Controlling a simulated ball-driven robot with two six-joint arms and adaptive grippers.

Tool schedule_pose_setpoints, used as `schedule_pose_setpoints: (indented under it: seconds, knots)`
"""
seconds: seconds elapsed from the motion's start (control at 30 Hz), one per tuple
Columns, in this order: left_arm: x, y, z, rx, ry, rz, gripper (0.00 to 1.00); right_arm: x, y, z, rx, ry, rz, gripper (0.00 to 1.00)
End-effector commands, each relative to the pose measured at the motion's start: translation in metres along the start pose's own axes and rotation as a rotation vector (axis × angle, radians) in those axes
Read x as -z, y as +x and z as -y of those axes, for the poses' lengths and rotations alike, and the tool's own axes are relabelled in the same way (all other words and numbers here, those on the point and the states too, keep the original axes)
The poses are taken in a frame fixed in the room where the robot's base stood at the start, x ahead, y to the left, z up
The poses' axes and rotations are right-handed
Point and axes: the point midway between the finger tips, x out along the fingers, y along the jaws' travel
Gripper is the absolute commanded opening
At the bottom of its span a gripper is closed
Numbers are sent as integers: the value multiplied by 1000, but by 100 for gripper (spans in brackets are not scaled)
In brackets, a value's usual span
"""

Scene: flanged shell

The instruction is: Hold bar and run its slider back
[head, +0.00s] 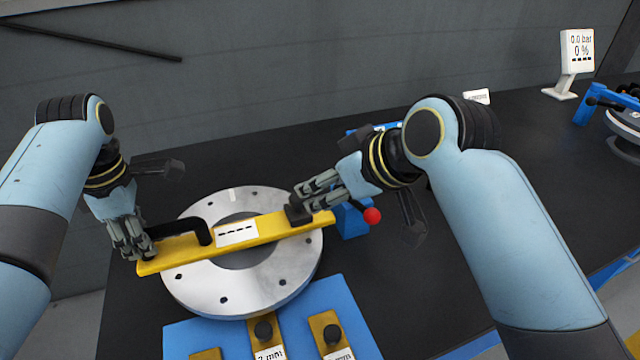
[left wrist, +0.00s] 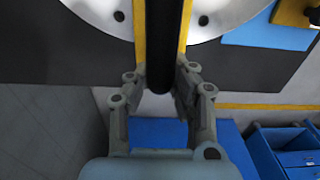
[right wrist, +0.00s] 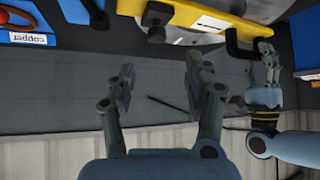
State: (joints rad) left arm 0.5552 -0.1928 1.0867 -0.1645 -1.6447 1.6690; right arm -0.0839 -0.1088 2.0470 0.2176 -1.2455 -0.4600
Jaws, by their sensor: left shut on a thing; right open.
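The yellow bar (head: 272,229) lies across the silver flanged disc (head: 245,297), with a white label at its middle. Its black handle (head: 180,228) rises near the left end. The black slider (head: 298,210) sits near the right end; it also shows in the right wrist view (right wrist: 156,16). My left gripper (head: 146,250) is shut on the handle's outer end; in the left wrist view the dark handle (left wrist: 163,45) runs between its fingers. My right gripper (head: 308,194) is open and close by the slider; the right wrist view shows nothing between its fingers (right wrist: 157,78).
A blue block (head: 352,222) and a red ball knob (head: 372,215) stand just past the bar's right end. A blue plate (head: 190,338) with yellow knobbed pieces lies in front. A display (head: 578,52) reads 0.0 bar, 0 %. The black table is clear behind the disc.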

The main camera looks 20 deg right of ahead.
Motion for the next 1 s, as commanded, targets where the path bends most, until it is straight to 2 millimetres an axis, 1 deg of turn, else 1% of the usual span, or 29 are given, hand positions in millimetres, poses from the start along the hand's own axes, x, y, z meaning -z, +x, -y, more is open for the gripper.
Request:
schedule_pose_setpoints:
  seconds: [0.07,0.17,0.2,0.27,0.37,0.47,0.6,0.7,0.73,0.83,0.93,1.0]
  knots:
    - [-2,1,1,2,1,4,0,-9,1,5,24,-47,36,52]
    - [-2,1,1,2,1,4,0,-44,12,22,131,-157,166,52]
    - [-2,1,1,2,1,4,0,-53,18,26,186,-220,218,52]
    - [-2,1,1,2,1,4,0,-59,24,28,280,-325,293,52]
    - [-1,1,1,2,1,3,0,-49,27,19,414,-478,375,52]
    - [-1,0,0,1,1,3,0,-24,25,2,488,-574,410,52]
    - [-1,1,0,1,1,2,0,18,21,-22,491,-622,406,52]
    - [-1,1,0,1,1,2,0,44,18,-34,458,-637,382,52]
    - [-1,1,0,1,1,2,0,48,17,-36,451,-640,376,52]
    - [0,1,0,1,0,1,0,53,21,-36,444,-643,368,52]
    - [0,1,1,2,0,1,0,46,34,-32,443,-642,369,52]
    - [0,1,1,2,0,1,0,40,45,-27,445,-643,368,52]
